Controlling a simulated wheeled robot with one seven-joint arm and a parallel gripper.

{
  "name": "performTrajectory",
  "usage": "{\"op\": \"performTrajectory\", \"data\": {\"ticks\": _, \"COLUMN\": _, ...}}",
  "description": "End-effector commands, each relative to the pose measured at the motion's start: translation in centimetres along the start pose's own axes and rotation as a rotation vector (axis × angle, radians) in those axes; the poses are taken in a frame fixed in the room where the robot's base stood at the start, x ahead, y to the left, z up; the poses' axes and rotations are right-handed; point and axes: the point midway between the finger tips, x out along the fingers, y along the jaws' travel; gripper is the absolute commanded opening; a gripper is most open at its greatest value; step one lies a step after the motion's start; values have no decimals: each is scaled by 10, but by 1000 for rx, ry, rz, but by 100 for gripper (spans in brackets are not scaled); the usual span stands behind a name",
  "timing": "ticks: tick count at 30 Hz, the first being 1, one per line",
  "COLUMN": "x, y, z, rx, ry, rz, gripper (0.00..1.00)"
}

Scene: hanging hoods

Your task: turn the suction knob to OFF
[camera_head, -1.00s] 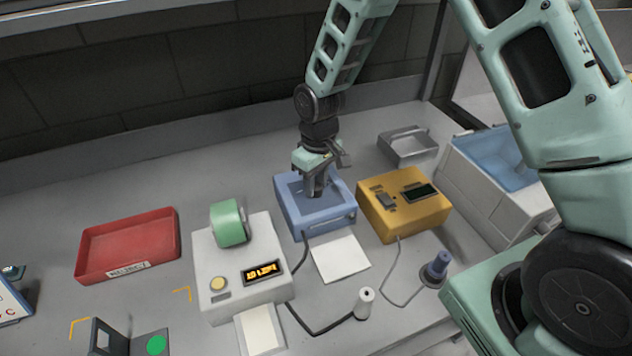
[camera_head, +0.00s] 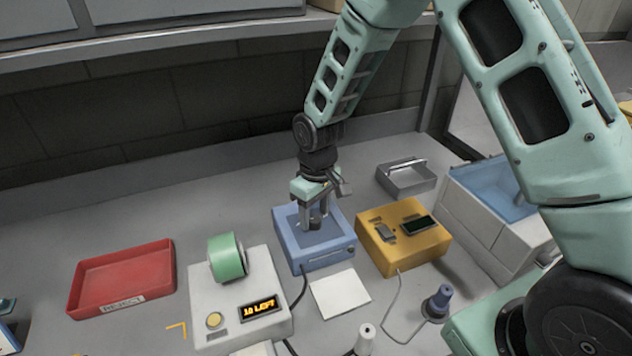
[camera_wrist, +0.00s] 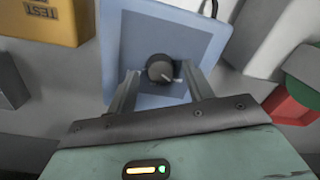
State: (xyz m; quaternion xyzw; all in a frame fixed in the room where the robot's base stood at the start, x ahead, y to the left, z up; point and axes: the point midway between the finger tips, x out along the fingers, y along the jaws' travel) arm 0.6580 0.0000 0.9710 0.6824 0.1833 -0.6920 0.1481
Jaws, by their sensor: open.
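The suction knob is a dark round knob (camera_wrist: 160,68) with a light pointer mark at its lower right in the wrist view. It stands on a dark square panel on top of the blue box (camera_wrist: 202,37), which also shows in the head view (camera_head: 330,258). My gripper (camera_head: 312,226) points down over this box. In the wrist view my gripper (camera_wrist: 160,76) is open, with one finger on each side of the knob and visible gaps between. I cannot tell whether the fingertips reach down to knob height. No OFF label is readable.
A yellow box (camera_head: 385,255) with a display stands close right of the blue box. A white device (camera_head: 225,300) with a green roll is at its left. A red tray (camera_head: 122,275) lies further left, a grey metal tray (camera_head: 405,180) behind right. Cables run in front.

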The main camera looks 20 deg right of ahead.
Motion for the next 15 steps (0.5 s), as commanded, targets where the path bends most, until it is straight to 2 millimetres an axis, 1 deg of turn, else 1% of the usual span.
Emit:
{"op": "performTrajectory", "data": {"ticks": 5, "x": -34, "y": 1, "z": -2, "rx": 1, "ry": 9, "rz": 3, "gripper": 52}}
{"op": "performTrajectory", "data": {"ticks": 15, "x": -114, "y": 1, "z": -1, "rx": 0, "ry": 9, "rz": 3, "gripper": 52}}
